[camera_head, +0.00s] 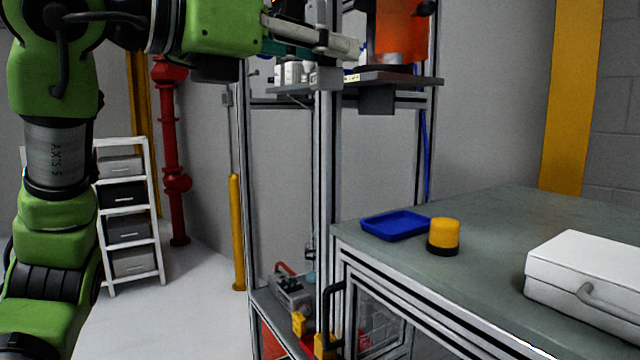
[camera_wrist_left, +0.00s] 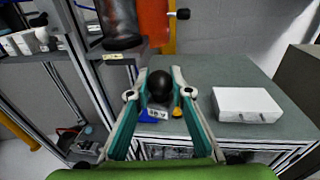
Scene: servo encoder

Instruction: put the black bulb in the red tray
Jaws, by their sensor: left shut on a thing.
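My left gripper (camera_head: 345,48) reaches in from the upper left in the head view, level with the upper shelf. In the left wrist view, its fingertips (camera_wrist_left: 160,94) are closed around a round black bulb (camera_wrist_left: 159,83). The bulb cannot be made out in the head view. A blue tray (camera_head: 397,225) lies on the grey-green table, and part of it shows below the bulb in the wrist view (camera_wrist_left: 151,115). I cannot clearly make out a red tray; small red parts low in the frame rack are too hidden to tell. My right gripper is not in view.
A yellow-topped beacon (camera_head: 444,235) stands beside the blue tray. A white case (camera_head: 585,283) lies at the table's right. Metal uprights (camera_head: 327,170) and an upper shelf (camera_head: 400,79) bearing an orange-red device (camera_head: 400,35) stand near the gripper. The table's rear middle is clear.

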